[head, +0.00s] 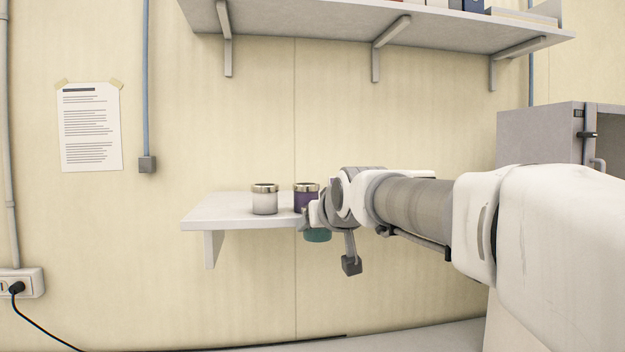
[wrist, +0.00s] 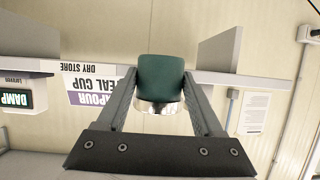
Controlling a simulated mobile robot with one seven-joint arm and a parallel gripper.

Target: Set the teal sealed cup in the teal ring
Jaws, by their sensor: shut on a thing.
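The teal sealed cup (wrist: 161,80) with a silver band is between the two fingers of my gripper (wrist: 160,90) in the wrist view. The fingers are shut on its sides. In the head view a teal part of the cup (head: 317,235) shows below my gripper (head: 311,215), in front of the wall shelf's edge and apart from the wall. The rest of the cup is hidden by my arm there. I cannot see the teal ring in either view.
A white wall shelf (head: 215,218) carries a white cup (head: 264,200) and a purple cup (head: 304,197), close to my gripper. Its left end is bare. A higher shelf (head: 300,32) runs above. A grey cabinet (head: 535,135) stands at right. Upside-down signs (wrist: 92,85) show in the wrist view.

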